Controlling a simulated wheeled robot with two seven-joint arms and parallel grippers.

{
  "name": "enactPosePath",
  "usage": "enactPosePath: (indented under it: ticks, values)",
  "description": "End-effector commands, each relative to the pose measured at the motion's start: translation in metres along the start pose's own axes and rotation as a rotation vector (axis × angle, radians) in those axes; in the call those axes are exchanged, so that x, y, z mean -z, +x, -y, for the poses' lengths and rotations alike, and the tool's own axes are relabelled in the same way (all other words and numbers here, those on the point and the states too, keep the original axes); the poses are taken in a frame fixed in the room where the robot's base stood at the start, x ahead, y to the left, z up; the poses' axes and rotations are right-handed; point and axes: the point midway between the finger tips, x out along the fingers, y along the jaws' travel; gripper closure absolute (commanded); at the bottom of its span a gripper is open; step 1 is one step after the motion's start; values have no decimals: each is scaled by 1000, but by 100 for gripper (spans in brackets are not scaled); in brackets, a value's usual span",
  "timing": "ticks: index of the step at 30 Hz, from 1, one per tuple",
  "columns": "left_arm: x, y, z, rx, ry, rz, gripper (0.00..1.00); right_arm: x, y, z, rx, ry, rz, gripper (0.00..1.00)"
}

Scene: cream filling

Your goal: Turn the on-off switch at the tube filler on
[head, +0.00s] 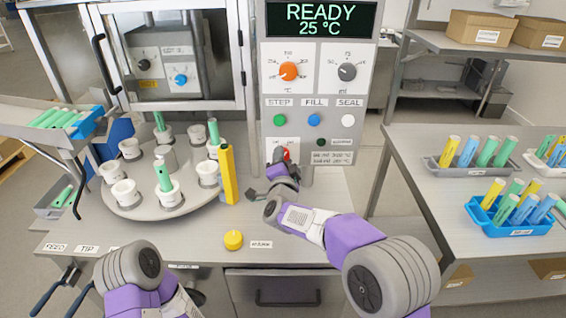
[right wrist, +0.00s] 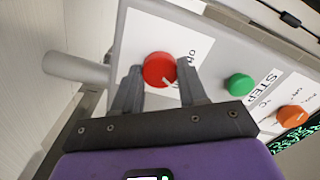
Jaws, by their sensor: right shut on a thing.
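The on-off switch is a red round knob (right wrist: 159,69) low on the tube filler's control panel. In the head view a part of the red knob (head: 286,153) shows above my right gripper (head: 282,166), which hides the rest. My right gripper (right wrist: 160,88) is shut on the knob, with one finger at each side of it in the right wrist view. A white pointer line shows on the knob's face. The display (head: 320,22) reads READY and 25 °C. My left arm shows at the lower left, but its gripper is not visible.
Above the knob are green (head: 280,120), blue (head: 314,119) and white (head: 348,121) buttons. Left stands a turntable (head: 128,208) with white cups and green tubes, beside a yellow post (head: 228,175). A yellow cap (head: 234,240) lies in front. Tube racks stand on the right table (head: 425,190).

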Motion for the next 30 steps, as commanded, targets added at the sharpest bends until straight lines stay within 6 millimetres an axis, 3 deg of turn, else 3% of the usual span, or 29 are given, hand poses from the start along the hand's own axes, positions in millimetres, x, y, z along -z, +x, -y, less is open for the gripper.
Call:
enactPosePath:
  ticks: [10, 11, 15, 25, 30]
  values:
    - [0, 0, 0, 0, 0, 0, 57, 0, 0, 1, 1, 5, -1, 88]
    - [0, 0, 0, 0, 0, 0, 57, 0, 0, 1, 1, 5, -1, 53]
    - [0, 0, 0, 0, 0, 0, 57, 0, 0, 1, 1, 4, -1, 32]
    - [0, 0, 0, 0, 0, 0, 57, 0, -2, 0, 0, 3, 0, 32]
    - [0, -2, -1, 0, 0, 0, 57, 0, -19, 2, 1, 4, 2, 32]
